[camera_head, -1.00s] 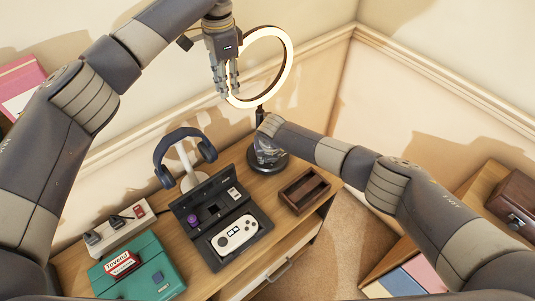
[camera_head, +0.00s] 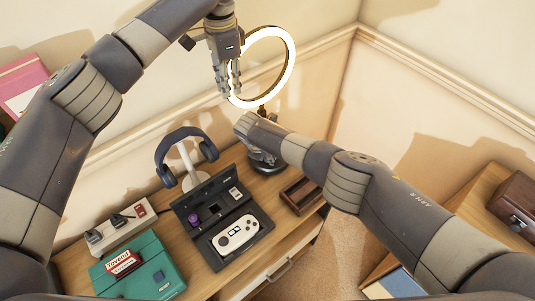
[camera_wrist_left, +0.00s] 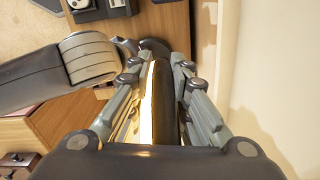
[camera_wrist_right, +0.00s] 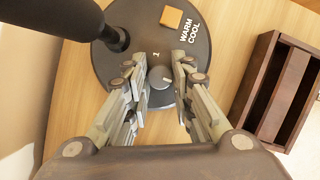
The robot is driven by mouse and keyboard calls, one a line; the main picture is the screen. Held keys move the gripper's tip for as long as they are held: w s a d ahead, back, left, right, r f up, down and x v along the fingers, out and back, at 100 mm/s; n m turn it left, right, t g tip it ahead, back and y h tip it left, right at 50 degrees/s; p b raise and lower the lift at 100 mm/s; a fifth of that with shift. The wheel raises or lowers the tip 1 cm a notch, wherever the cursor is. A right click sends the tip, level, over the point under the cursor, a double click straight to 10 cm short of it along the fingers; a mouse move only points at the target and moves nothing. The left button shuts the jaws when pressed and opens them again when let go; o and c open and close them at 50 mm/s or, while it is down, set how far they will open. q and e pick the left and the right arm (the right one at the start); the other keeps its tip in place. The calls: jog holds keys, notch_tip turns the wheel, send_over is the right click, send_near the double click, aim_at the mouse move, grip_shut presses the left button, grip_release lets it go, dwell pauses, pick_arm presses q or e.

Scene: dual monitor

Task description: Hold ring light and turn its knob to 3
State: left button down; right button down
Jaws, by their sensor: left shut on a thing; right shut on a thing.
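The ring light (camera_head: 291,60) stands on the desk, its ring lit. My left gripper (camera_head: 229,93) comes from above and is shut on the left side of the ring; the left wrist view shows the glowing rim (camera_wrist_left: 147,105) between its fingers. The round dark base (camera_wrist_right: 104,60) carries a small grey knob (camera_wrist_right: 160,78), a numeral 1, an orange square and the words WARM and COOL. My right gripper (camera_wrist_right: 159,92) is shut on the knob, its fingers either side. Fingers hide other markings, and I cannot tell where the knob points. In the head view my right arm partly hides the base.
An empty brown tray (camera_wrist_right: 257,88) lies close to the base. A black case with a white controller (camera_head: 237,235), a headphone stand (camera_head: 187,165), a power strip (camera_head: 117,228) and a teal box (camera_head: 140,268) fill the desk's left. A wall stands behind.

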jog(key=shift+w, duration=0.1)
dwell(0.3)
jog(key=c, duration=1.4)
grip_release()
jog(key=shift+r, duration=0.1)
jog(key=v, duration=1.2)
jog(key=shift+a, duration=0.1)
pick_arm(q)
jog(key=c, duration=1.4)
grip_release()
jog(key=shift+c, duration=0.2)
